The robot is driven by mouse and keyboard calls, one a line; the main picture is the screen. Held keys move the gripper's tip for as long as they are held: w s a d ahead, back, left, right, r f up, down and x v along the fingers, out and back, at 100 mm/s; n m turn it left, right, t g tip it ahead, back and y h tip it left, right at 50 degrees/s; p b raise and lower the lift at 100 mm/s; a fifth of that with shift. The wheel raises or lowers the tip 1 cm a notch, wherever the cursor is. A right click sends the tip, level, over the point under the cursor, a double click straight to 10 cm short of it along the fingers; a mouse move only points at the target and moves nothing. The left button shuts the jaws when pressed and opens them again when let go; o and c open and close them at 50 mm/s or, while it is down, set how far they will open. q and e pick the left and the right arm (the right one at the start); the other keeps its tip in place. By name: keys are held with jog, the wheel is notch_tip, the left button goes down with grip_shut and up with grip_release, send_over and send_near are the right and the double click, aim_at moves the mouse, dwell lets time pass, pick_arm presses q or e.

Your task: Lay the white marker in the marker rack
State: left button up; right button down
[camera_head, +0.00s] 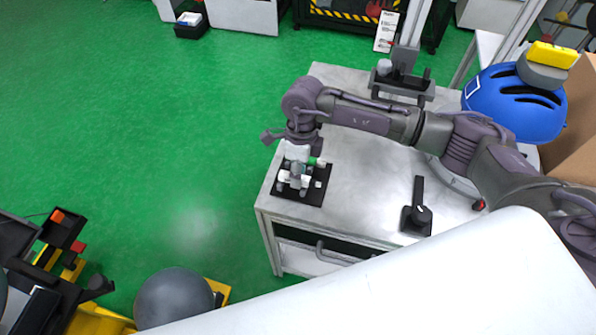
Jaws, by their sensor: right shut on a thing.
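The black marker rack (316,194) lies on the near left corner of the metal table. My right gripper (296,174) points down over the rack and is shut on a small white piece, which looks like the white marker (306,182). White shows on both sides of the fingers, low over the rack. I cannot tell whether the marker touches the rack, as the gripper hides its middle. A green-ended piece (319,163) shows at the rack's far side, behind the gripper. My left gripper is not in view.
The metal table (352,200) has bare room right of the rack. A black handled device (418,212) stands there. A dark holder (404,84) is at the back edge. A blue helmet (512,100) is at the right. Open green floor (130,130) lies to the left.

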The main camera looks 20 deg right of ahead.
jog(key=shift+f, duration=0.15)
dwell(0.5)
jog(key=c, duration=0.9)
grip_release()
jog(key=shift+r+p, duration=1.85)
jog(key=shift+r, duration=1.7)
jog(key=shift+f, duration=0.1)
